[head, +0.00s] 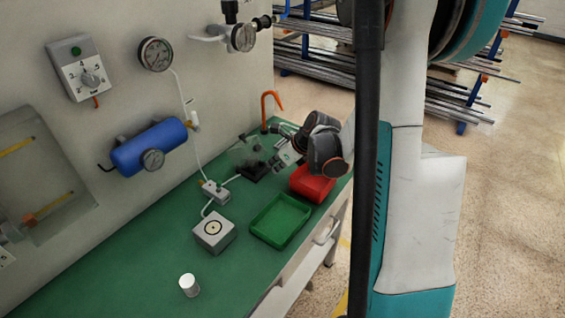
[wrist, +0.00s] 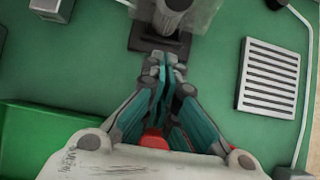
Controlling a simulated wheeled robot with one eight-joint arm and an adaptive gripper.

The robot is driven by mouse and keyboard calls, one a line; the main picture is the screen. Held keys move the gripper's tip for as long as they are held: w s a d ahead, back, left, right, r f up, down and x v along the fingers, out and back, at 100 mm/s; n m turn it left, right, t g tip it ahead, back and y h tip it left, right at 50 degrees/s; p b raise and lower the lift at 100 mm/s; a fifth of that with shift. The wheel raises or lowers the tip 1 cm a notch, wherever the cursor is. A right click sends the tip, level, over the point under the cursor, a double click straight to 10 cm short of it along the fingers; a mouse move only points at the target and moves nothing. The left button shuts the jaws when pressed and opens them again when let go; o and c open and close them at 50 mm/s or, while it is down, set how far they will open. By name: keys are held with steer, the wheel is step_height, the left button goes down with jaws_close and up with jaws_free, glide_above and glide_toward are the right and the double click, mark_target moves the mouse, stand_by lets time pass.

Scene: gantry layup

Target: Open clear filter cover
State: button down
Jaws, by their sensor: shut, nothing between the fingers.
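The clear filter cover (head: 243,153) is a faint see-through box over a dark base (head: 256,173) on the green bench. In the wrist view the clear cover (wrist: 208,14) surrounds a grey cylindrical filter part (wrist: 172,14) above the black base (wrist: 141,43). Whether the cover is fully closed is hard to tell. My gripper (head: 283,154) is just right of the cover in the head view. In the wrist view my gripper (wrist: 163,66) has its fingertips together and empty, just in front of the base; contact with it is unclear.
A red bin (head: 319,190) sits below my gripper, with a green tray (head: 269,238) beside it. A grey slotted plate (wrist: 268,75) lies right of the filter in the wrist view. An orange hook (head: 270,97) stands behind. A white cylinder (head: 189,286) stands on the near bench.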

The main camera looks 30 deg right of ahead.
mark_target(247, 148)
steer(key=shift+x, duration=0.95)
steer(key=shift+w+a+r, duration=0.1)
steer(key=shift+w+r, duration=0.15)
steer(key=shift+r, duration=0.25)
steer(key=shift+w+a+r, duration=0.1)
steer(key=shift+w+r, duration=0.15)
steer(key=shift+r, duration=0.25)
steer(key=shift+w+a+r+b, duration=0.15)
steer(key=shift+w+r+b, duration=0.25)
steer(key=shift+r, duration=0.45)
steer(key=shift+w, duration=0.1)
